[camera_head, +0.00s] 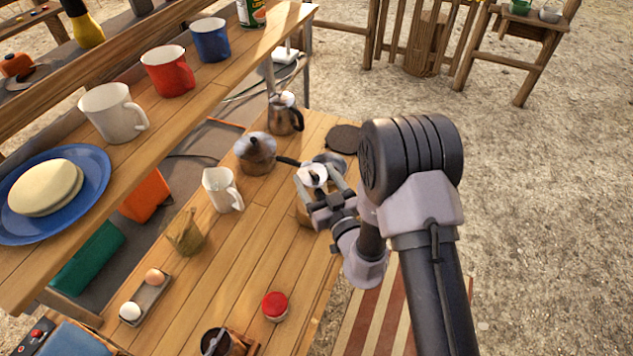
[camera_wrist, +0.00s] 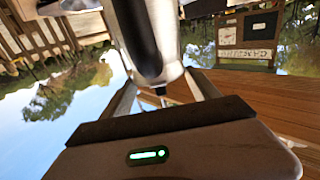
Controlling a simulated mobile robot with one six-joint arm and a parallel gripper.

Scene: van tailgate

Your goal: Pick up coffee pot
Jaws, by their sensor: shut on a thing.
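In the wrist view a dark, shiny tapered piece (camera_wrist: 150,45), which looks like the handle, sits between the fingers. The exact contact is partly hidden.
A taller metal pot (camera_head: 286,116) stands just behind. A white pitcher (camera_head: 221,190) is close in front. A dark round disc (camera_head: 344,139) lies at the right edge. A red-lidded jar (camera_head: 275,305) and an egg tray (camera_head: 147,299) are nearer. A raised shelf with mugs runs along the left.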

